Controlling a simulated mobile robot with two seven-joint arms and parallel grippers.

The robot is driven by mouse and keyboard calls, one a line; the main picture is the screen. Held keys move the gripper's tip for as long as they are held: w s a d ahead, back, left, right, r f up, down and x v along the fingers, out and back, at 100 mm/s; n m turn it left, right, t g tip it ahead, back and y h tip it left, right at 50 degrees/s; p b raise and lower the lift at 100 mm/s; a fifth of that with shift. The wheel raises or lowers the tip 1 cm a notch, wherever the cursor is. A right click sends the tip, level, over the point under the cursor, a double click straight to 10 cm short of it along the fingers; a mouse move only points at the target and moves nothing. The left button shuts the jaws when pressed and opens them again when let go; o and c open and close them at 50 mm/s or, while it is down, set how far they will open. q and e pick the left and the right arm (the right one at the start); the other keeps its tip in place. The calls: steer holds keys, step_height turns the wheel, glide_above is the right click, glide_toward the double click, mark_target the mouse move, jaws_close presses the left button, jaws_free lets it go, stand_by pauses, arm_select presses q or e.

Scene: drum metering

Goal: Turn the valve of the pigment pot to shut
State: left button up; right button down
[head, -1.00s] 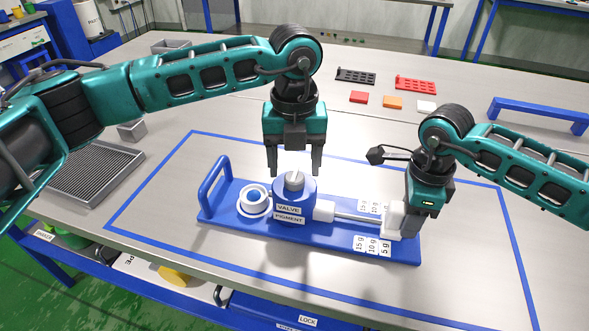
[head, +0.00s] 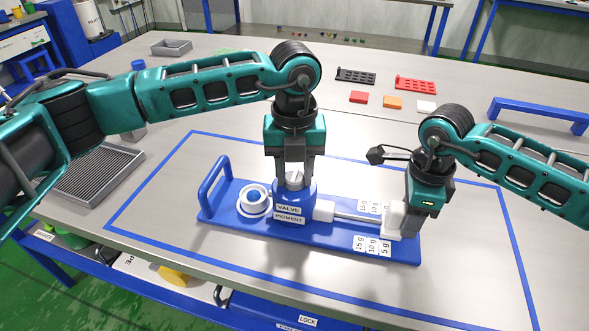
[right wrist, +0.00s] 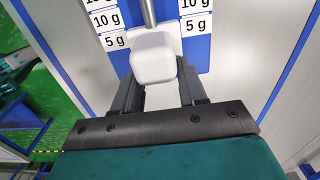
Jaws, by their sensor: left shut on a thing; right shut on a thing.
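The blue pigment pot (head: 291,208) with its VALVE and PIGMENT labels stands upright on the blue base plate (head: 330,244). A grey valve knob (head: 295,180) tops the pot. My left gripper (head: 295,182) points down from above and is shut on the knob, its fingers partly hiding it. My right gripper (head: 405,228) is shut on the white block-shaped plunger handle (head: 388,217) at the right end of the plate. In the right wrist view the white handle (right wrist: 154,55) sits between the fingers. A metal rod joins it to the white barrel (head: 324,211) beside the pot.
A white ring (head: 246,198) sits on the plate left of the pot, near a blue upright handle (head: 214,183). Labels with gram marks (head: 371,246) flank the rod. A grey grated tray (head: 95,172) lies left. Blue tape bounds the work area. Coloured blocks (head: 392,102) lie behind.

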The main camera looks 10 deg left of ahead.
arm_select(q)
steer(key=shift+c, duration=1)
steer(key=m, duration=0.4)
steer(key=shift+m, duration=0.4)
steer(key=m, duration=0.9)
steer(key=shift+r+m, duration=0.1)
steer(key=shift+m, duration=2)
